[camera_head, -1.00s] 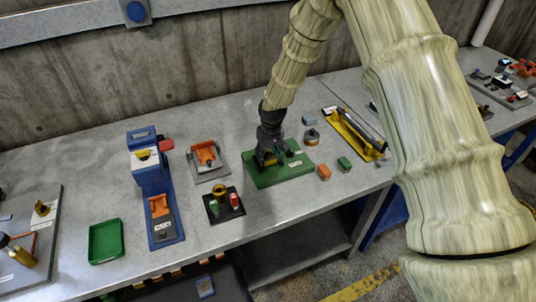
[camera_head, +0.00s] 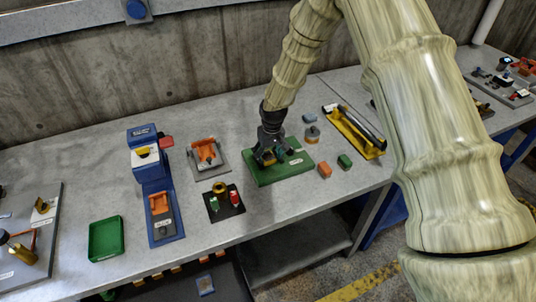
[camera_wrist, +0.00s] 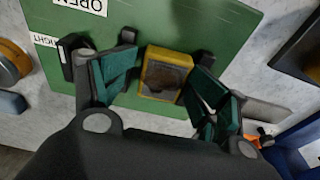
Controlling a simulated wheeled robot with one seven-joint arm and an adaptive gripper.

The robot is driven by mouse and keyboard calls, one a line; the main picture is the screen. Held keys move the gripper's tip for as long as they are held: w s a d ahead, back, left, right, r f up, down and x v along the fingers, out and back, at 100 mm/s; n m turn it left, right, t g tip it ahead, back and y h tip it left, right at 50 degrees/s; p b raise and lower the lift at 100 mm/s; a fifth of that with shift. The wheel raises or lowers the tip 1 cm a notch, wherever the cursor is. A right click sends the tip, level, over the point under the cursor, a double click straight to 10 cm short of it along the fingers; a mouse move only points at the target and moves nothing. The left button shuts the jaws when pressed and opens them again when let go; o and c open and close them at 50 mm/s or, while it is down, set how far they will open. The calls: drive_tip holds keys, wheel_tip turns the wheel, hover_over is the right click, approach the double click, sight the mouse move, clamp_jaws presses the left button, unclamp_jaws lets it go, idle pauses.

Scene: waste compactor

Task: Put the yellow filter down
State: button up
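The yellow filter (camera_wrist: 166,73), a small block with a yellow frame and a dark face, sits on the green board (camera_wrist: 225,25). It also shows small under my gripper in the head view (camera_head: 268,160). My gripper (camera_head: 270,154) is low over the green board. In the wrist view its teal-padded fingers (camera_wrist: 163,88) are spread, one on each side of the filter. The filter lies between and just beyond the fingertips; whether either finger touches it I cannot tell. Small black blocks stand on the board near the filter.
The board bears a white label reading OPEN (camera_wrist: 80,5). Left are a grey plate with an orange part (camera_head: 207,157), a black stand (camera_head: 224,203) and a blue station (camera_head: 160,190). Right are an orange block (camera_head: 324,170), a green block (camera_head: 344,161) and a yellow tray (camera_head: 355,135).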

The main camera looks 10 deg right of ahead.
sight(271, 159)
drive_tip(key=shift+w+r, duration=0.1)
drive_tip(key=shift+r, duration=0.7)
wheel_tip(271, 159, up, 12)
drive_tip(key=s+b, duration=0.1)
drive_tip(key=b, duration=0.2)
drive_tip(key=shift+s+d+f, duration=0.15)
drive_tip(key=shift+s+f, duration=0.05)
drive_tip(key=shift+s, duration=0.2)
